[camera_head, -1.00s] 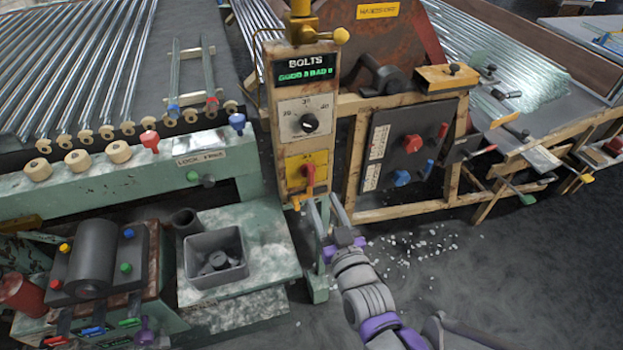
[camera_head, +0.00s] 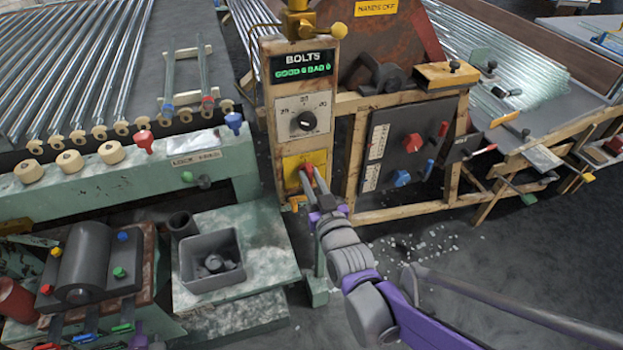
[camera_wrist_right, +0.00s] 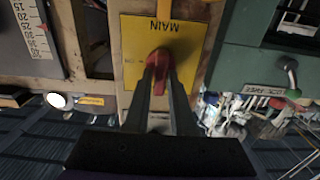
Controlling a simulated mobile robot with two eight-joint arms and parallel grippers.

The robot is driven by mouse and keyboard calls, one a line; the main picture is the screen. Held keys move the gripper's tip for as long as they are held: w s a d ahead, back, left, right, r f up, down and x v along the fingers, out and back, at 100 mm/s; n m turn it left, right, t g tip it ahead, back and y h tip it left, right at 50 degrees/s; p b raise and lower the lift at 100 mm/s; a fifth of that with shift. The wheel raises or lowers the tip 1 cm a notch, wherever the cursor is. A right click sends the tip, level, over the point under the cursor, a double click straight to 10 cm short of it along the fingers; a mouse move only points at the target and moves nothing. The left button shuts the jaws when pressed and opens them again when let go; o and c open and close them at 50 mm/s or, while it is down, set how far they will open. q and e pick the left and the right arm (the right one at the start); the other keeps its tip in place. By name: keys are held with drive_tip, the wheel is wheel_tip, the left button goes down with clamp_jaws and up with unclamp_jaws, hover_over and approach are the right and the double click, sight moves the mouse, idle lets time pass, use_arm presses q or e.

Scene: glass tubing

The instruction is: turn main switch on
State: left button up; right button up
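In the head view the yellow plate (camera_head: 292,165) sits low on the wooden post, below the dial, and the red handle (camera_head: 308,171) shows at my fingertips. My right gripper (camera_head: 311,181) is at the handle, with one finger on each side of it. In the right wrist view the fingers (camera_wrist_right: 160,85) look closed against its sides. The fingertips partly hide the handle. My left gripper is out of view.
Above the plate are a dial (camera_head: 305,121) and a BOLTS display (camera_head: 303,66). A dark panel (camera_head: 400,150) with red and blue knobs stands to the right. A green bench with a grey bin (camera_head: 212,283) is to the left. Debris lies on the floor (camera_head: 420,245).

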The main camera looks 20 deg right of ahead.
clamp_jaws()
drive_tip(key=shift+m, duration=0.3)
drive_tip(key=m, duration=0.3)
drive_tip(key=shift+d+p, duration=0.15)
drive_tip(key=shift+p, duration=0.25)
drive_tip(key=shift+d+f+m+p, duration=0.1)
drive_tip(key=shift+f+m+p, duration=0.05)
drive_tip(key=shift+m, duration=2.2)
drive_tip(key=shift+d+f+m+p, duration=0.1)
drive_tip(key=shift+f+m+p, duration=0.1)
drive_tip(key=shift+m, duration=2.2)
drive_tip(key=shift+d+f+m+p, duration=0.1)
drive_tip(key=shift+m+p, duration=0.05)
drive_tip(key=shift+m, duration=2.2)
drive_tip(key=shift+o, duration=2.4)
unclamp_jaws()
